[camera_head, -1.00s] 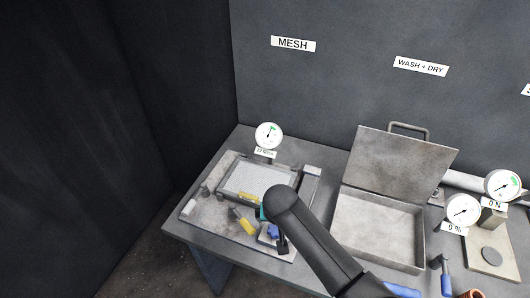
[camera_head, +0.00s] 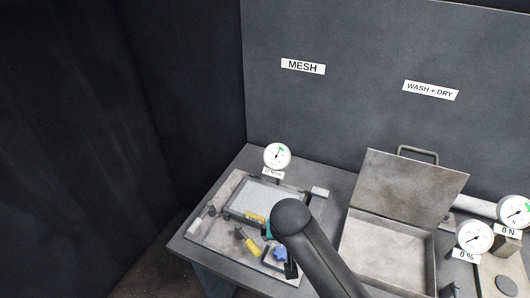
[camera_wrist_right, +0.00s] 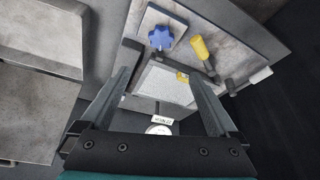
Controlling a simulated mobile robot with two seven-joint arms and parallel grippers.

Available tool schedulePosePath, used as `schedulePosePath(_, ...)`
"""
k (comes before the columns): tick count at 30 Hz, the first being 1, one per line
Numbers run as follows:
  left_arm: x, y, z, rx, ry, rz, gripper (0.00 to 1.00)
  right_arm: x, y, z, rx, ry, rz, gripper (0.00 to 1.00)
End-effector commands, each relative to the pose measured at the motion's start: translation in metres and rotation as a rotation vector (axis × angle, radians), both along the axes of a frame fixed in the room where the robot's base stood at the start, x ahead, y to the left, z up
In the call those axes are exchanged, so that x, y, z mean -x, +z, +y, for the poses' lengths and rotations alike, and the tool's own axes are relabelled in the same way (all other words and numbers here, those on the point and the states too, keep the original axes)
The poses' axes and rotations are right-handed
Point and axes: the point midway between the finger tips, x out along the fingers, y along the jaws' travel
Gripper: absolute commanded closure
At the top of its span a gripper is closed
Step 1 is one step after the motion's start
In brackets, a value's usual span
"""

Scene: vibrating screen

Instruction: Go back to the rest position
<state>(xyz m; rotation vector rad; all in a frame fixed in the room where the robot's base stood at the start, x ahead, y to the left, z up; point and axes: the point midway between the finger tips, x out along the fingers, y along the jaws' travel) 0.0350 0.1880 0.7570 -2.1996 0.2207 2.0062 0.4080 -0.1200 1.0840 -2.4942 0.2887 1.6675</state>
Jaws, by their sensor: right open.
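My right arm comes in from the lower right of the head view and hides most of its own gripper there. In the right wrist view my right gripper (camera_wrist_right: 160,75) is open, with nothing between its fingers. Beyond the fingers is the screen unit with its pale mesh panel (camera_wrist_right: 165,84); the mesh panel also shows in the head view (camera_head: 270,194). A blue star knob (camera_wrist_right: 161,37) and a yellow handle (camera_wrist_right: 199,48) are on the unit, apart from the fingers. My left gripper is not in view.
A round gauge (camera_head: 277,156) stands behind the mesh panel. An open metal box (camera_head: 384,252) with its lid raised is to the right of my arm. Two more gauges (camera_head: 474,237) (camera_head: 514,212) are at the far right. A dark wall (camera_head: 340,100) closes off the back.

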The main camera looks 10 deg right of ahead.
Motion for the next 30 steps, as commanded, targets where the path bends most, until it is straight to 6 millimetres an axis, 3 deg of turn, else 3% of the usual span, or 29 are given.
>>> schedulePosePath(4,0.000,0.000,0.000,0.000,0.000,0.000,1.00,0.002,-0.001,0.000,-0.001,0.004,0.002,0.05)
schedulePosePath(7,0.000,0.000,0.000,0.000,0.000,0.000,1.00,0.014,-0.003,-0.001,-0.006,0.024,0.011,0.05)
schedulePosePath(12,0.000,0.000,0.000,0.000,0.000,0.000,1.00,0.064,-0.006,-0.006,-0.021,0.114,0.042,0.05)
schedulePosePath(18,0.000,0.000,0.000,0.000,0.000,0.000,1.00,0.125,0.003,-0.019,-0.015,0.234,0.063,0.05)
schedulePosePath(30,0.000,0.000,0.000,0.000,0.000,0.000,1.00,0.191,0.028,-0.039,0.023,0.372,0.084,0.05)
